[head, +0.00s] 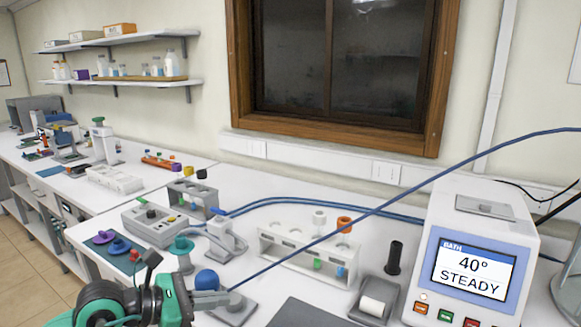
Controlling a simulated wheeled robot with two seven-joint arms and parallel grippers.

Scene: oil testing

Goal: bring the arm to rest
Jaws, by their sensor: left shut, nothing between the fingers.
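My left arm comes in at the bottom left, green and black. My left gripper (228,299) is shut and empty, its metal fingers pointing right. They are above or in front of a small grey base (238,315) on the bench; I cannot tell if they touch. A blue ball (207,280) shows just behind the fingers, its lower part hidden. My right gripper is not in view.
A white test tube rack (300,258) stands right of the gripper, and a bath unit (478,250) reading 40° STEADY at the far right. A grey box with a knob (155,221) and blue hoses (290,200) lie behind. A dark panel (305,314) is at the front.

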